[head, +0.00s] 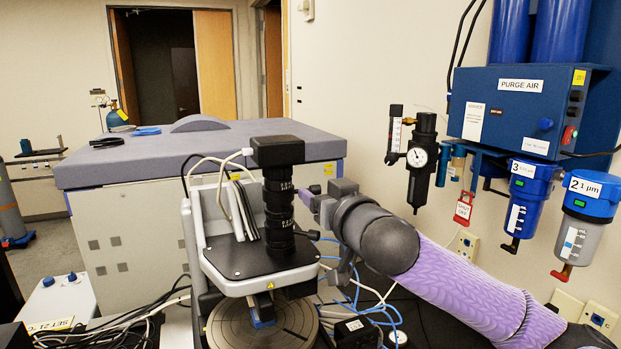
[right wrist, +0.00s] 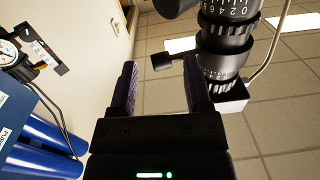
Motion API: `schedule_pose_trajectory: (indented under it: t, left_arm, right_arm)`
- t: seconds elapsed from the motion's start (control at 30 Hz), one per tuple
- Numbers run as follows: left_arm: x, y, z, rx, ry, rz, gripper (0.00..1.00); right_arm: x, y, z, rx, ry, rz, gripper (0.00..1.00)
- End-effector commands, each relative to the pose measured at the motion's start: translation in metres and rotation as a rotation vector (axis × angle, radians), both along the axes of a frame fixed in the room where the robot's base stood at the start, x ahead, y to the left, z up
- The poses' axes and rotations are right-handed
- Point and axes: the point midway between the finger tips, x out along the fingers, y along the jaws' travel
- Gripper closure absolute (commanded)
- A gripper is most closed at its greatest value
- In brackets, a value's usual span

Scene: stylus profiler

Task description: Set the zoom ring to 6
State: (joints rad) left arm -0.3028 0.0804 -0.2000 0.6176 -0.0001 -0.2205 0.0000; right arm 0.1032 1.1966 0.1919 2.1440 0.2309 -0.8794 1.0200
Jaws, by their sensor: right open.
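The profiler's black lens tube (head: 278,205) stands upright under a black camera head (head: 277,151). In the right wrist view the tube appears upside down, with a numbered ring (right wrist: 232,12) reading 0, 2, 4, 6, 8 and a second marked ring (right wrist: 222,76). A dark knob (right wrist: 163,61) sticks out sideways between them. I cannot tell which ring is the zoom ring or what value is set. My right gripper (head: 309,194), also in the right wrist view (right wrist: 160,64), is open beside the tube. The knob lies between its fingertips in the picture; contact is unclear. My left gripper is out of view.
The profiler's light frame (head: 194,240) and round stage (head: 225,325) lie around and below the tube. A cable (head: 215,160) loops from the camera head. Blue hoses and cables lie at the right. A purge air panel (head: 520,110) with filters hangs on the right wall.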

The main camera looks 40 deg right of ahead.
Motion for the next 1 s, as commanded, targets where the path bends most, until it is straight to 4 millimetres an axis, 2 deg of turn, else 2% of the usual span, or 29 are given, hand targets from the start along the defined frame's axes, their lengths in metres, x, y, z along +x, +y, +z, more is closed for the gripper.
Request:
schedule_pose_trajectory:
  t: [0.03, 0.2, 0.57, 0.87, 1.0]
  left_arm:
    - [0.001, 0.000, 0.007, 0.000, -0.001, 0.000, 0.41]
    - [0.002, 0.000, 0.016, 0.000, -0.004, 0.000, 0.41]
    - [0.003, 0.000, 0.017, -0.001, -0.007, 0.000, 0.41]
    - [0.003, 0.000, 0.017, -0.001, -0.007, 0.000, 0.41]
    - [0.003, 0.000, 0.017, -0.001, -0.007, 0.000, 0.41]
  right_arm:
    - [0.005, -0.002, 0.005, -0.001, -0.002, -0.001, 0.37]
    - [0.021, -0.007, 0.002, 0.003, -0.001, -0.002, 0.37]
    - [0.026, -0.007, -0.001, -0.002, 0.001, 0.000, 0.37]
    - [0.026, -0.007, -0.001, -0.002, 0.001, 0.000, 1.00]
    - [0.026, -0.007, -0.001, -0.002, 0.001, 0.000, 1.00]
